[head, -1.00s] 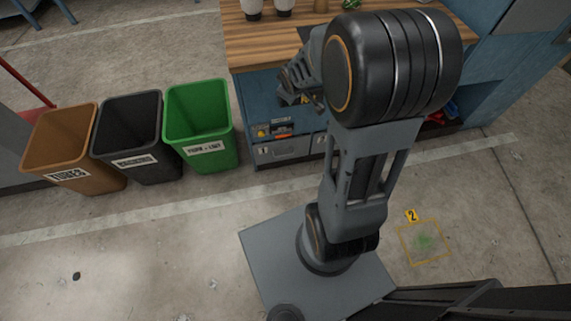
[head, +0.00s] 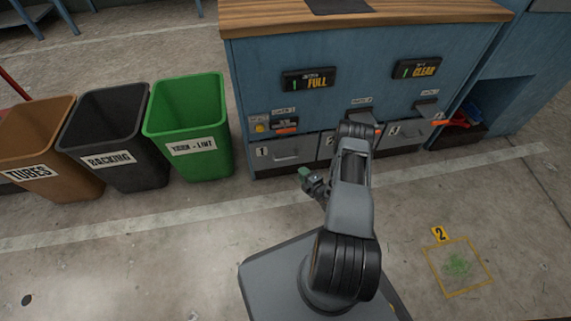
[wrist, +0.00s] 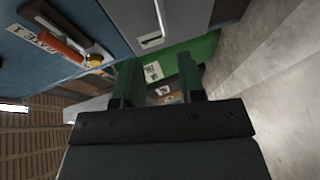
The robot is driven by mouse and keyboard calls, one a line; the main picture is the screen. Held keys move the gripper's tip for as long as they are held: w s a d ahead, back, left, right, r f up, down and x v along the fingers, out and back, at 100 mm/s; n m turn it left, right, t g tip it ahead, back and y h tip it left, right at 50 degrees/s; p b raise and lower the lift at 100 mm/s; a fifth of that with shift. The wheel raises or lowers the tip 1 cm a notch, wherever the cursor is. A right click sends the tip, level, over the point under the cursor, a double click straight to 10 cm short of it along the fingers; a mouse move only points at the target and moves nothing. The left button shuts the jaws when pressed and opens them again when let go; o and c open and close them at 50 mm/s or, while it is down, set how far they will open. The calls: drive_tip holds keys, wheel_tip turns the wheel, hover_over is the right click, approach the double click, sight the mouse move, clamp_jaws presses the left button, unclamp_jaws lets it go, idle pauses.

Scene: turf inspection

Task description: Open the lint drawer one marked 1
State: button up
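Lint drawer one (head: 292,150) is a grey front marked 1 at the lower left of the blue cabinet. It looks closed, with a small handle in its middle. My gripper (head: 305,177) is low, just in front of the drawer's lower right part, and does not appear to touch it. In the wrist view my gripper (wrist: 158,80) shows two green fingers, apart, with nothing held between them.
Above drawer one is an orange-handled fitting (head: 286,125). A green bin (head: 190,128) stands left of the cabinet, beside black and brown bins.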

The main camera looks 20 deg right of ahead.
sight(286, 159)
drive_tip(key=shift+b+x, duration=2.55)
drive_tip(key=shift+x, duration=4.15)
drive_tip(key=shift+a+f, duration=0.1)
drive_tip(key=shift+c, duration=0.3)
clamp_jaws()
